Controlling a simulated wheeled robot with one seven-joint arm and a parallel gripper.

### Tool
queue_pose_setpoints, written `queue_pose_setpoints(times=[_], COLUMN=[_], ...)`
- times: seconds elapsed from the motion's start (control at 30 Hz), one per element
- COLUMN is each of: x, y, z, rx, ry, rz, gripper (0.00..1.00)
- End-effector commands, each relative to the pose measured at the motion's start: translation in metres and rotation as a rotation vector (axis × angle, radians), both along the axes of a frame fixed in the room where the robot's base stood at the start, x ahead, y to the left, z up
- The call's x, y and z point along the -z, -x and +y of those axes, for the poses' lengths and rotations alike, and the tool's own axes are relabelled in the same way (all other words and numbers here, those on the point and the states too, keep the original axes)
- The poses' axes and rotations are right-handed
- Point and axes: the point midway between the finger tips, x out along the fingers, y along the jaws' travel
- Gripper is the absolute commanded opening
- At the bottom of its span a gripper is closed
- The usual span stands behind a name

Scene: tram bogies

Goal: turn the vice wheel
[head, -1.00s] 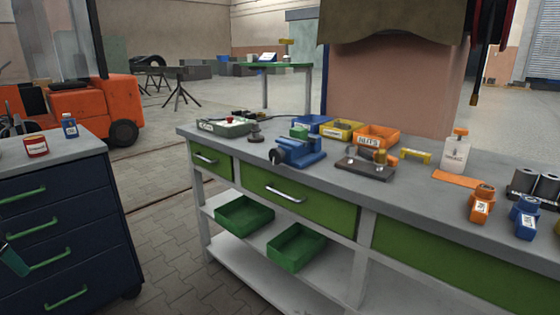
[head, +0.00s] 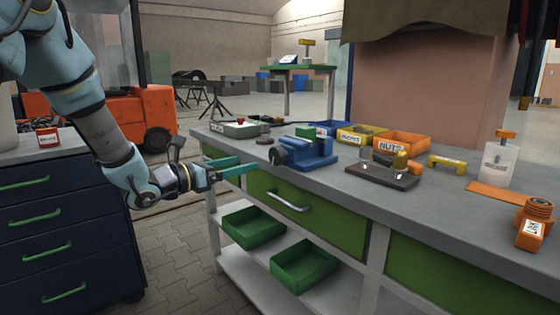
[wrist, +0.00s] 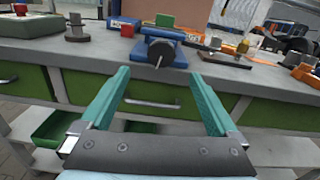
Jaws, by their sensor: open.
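The blue vice (head: 312,152) stands on the grey workbench with a green block (head: 308,132) at its top. Its dark round wheel (head: 277,156) faces the bench's front edge, on the vice's left in the head view. In the wrist view the vice (wrist: 172,35) is seen end-on, with the wheel (wrist: 160,53) in front and a thin pale pin on it. My gripper (head: 249,166) is open and empty, in front of the bench edge and short of the wheel. In the wrist view the wheel lies beyond and between the green fingertips (wrist: 160,74).
The workbench (head: 350,195) has a drawer with a metal handle (head: 288,201) below the vice. A grey-green box (head: 246,128) lies left of the vice; a dark plate with a brass part (head: 382,177) lies right. Nut bins (head: 402,142) stand behind. Green trays (head: 253,226) sit below.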

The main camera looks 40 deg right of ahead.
Motion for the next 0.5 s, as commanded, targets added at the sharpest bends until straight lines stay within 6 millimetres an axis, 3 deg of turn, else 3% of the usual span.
queue_pose_setpoints(times=[0.17,0.5], x=[-0.003,-0.003], y=[0.003,0.007], z=[-0.015,-0.076], rx=[0.013,0.011], ry=[0.01,0.009], rz=[-0.018,-0.016], gripper=[0.96,0.96])
